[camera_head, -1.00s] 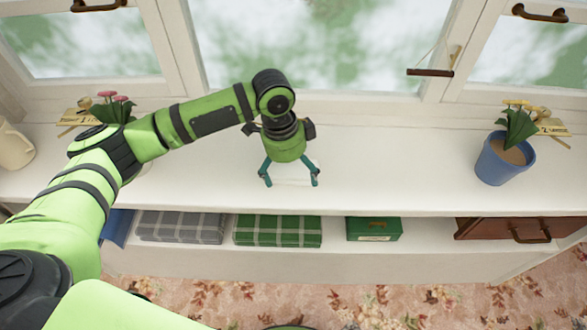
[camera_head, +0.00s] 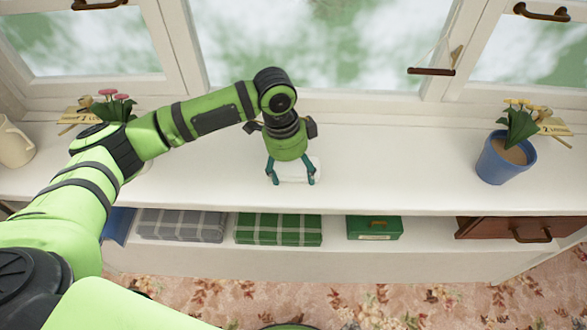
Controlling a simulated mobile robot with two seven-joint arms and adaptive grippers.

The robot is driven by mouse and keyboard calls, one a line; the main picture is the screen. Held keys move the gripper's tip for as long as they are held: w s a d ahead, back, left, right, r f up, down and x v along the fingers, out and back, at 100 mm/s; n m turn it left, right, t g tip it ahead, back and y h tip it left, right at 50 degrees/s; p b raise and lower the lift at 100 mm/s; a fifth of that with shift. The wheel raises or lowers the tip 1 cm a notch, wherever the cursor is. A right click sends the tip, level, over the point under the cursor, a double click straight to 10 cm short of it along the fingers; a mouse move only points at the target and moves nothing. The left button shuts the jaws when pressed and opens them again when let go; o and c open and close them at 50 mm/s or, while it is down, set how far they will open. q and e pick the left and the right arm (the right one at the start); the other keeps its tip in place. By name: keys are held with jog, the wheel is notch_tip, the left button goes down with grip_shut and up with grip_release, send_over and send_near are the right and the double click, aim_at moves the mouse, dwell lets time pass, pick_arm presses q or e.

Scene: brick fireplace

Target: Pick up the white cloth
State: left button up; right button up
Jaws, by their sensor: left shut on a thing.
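The white cloth (camera_head: 293,173) lies on the white window shelf (camera_head: 400,165), below my left gripper. It is hard to tell from the white surface, and the gripper hides part of it. My left gripper (camera_head: 292,180) points down over the shelf, its teal fingers on either side of the cloth and shut on it. The cloth appears to be at shelf height; I cannot tell whether it is lifted. My right gripper is not in view.
A blue pot with yellow flowers (camera_head: 503,160) stands at the right. Pink flowers (camera_head: 112,105) and a cream mug (camera_head: 13,145) are at the left. Folded plaid cloths (camera_head: 279,230) and a green box (camera_head: 375,228) lie on the lower shelf. The shelf's middle right is clear.

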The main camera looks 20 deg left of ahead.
aim_at(300, 171)
pick_arm(q)
jog(key=r, duration=0.2)
jog(key=d+r, duration=0.1)
jog(key=r, duration=0.1)
jog(key=shift+s, duration=0.15)
jog(key=s+d+r, duration=0.5)
jog(key=d+r, duration=0.1)
jog(key=d, duration=0.3)
jog(key=shift+d+r+b, duration=0.2)
jog(key=shift+d+b, duration=0.05)
jog(key=shift+b, duration=0.15)
jog(key=shift+w, duration=0.1)
